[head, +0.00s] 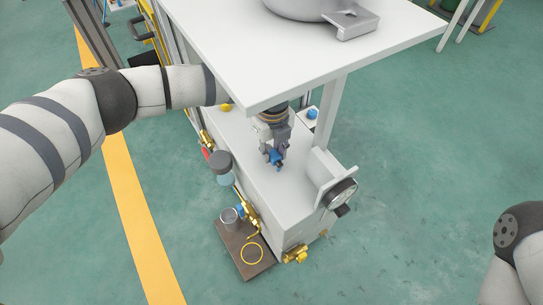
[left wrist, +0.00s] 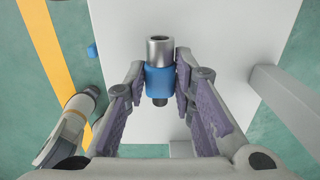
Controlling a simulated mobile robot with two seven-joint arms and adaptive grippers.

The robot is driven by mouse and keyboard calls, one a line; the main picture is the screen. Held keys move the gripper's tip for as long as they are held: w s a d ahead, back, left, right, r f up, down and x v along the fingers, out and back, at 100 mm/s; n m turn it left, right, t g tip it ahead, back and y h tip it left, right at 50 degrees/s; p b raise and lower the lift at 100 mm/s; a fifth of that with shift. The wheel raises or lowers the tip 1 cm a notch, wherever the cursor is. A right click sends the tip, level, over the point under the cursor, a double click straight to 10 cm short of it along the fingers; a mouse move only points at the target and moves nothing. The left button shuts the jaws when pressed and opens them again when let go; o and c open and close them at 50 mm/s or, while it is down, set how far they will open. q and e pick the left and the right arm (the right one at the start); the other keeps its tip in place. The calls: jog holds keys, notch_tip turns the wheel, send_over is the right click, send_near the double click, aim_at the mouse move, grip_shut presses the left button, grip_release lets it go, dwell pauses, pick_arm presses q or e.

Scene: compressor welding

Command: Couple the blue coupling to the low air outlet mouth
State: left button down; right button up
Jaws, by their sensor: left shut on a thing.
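The blue coupling (left wrist: 158,82) sits between the two fingers of my left gripper (left wrist: 161,72), which are shut on it. It has a blue sleeve and a silver metal end that points away from the wrist. In the head view my left gripper (head: 273,146) hangs under the white tabletop, with the coupling (head: 275,158) above the light grey cabinet's top. Brass fittings (head: 295,255) show at the cabinet's low front end. I cannot tell which fitting is the low air outlet mouth. My right gripper is out of view.
The white tabletop (head: 245,60) overhangs my left arm, with a post (head: 330,112) near the gripper. A brown board (head: 252,271) holds a metal cup (head: 230,219) and a yellow ring (head: 252,244).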

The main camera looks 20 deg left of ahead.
pick_arm(q)
jog(key=shift+s+a+f, duration=0.1)
jog(key=shift+a+f, duration=0.1)
jog(key=shift+f, duration=0.85)
jog(key=shift+f, duration=0.2)
jog(key=c, duration=1.3)
grip_release()
jog(key=shift+c, duration=0.2)
